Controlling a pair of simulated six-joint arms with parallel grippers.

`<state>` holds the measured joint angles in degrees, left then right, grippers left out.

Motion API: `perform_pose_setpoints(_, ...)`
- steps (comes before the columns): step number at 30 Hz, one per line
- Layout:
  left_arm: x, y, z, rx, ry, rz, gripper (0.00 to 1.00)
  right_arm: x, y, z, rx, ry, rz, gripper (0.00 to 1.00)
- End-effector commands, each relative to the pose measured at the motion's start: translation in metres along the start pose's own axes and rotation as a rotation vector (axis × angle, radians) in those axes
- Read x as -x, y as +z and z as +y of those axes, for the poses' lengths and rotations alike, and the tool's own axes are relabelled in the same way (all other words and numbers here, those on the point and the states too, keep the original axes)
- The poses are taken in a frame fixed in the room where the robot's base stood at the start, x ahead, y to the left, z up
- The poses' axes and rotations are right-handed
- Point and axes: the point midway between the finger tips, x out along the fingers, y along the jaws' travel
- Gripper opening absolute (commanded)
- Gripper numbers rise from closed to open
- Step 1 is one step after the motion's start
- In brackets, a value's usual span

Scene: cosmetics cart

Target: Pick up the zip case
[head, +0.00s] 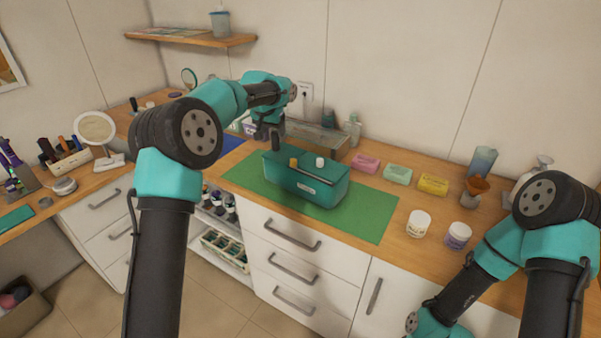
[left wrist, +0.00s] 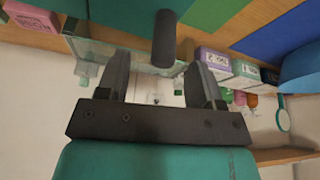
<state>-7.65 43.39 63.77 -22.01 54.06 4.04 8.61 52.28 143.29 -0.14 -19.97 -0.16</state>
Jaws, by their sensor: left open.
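The zip case is a teal, box-like case (head: 318,190) with a small pale label on its front. It lies on the green mat (head: 370,217) on the counter. A white-capped item (head: 320,162) and a tan-topped item (head: 293,162) show at its top, with a dark strip along it. My left gripper (head: 271,134) is above the case's back left end, with its fingers apart and nothing between them in the left wrist view (left wrist: 158,75). A dark rounded post (left wrist: 164,38) shows just beyond the fingers. My right arm is at the right; its gripper is out of view.
A clear tray (head: 325,138) stands behind the case. Pink, green and yellow boxes (head: 398,174) line the back right. Two white-lidded jars (head: 419,222) stand right of the mat. The mat's right part is clear.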

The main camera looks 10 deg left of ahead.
Motion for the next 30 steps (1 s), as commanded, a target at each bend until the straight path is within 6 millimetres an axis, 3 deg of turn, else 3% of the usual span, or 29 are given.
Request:
perform_pose_setpoints(4, -0.014, 0.000, -0.001, 0.001, 0.000, 0.000, 0.61, 0.000, 0.000, 0.000, 0.000, 0.000, 0.000, 0.43)
perform_pose_setpoints(17, -0.020, 0.000, -0.001, 0.000, 0.000, -0.001, 0.61, 0.000, 0.000, 0.000, 0.000, 0.000, 0.000, 0.43)
perform_pose_setpoints(30, -0.067, -0.003, -0.006, 0.000, -0.003, 0.002, 0.61, 0.000, 0.000, 0.000, 0.000, 0.000, 0.000, 0.43)
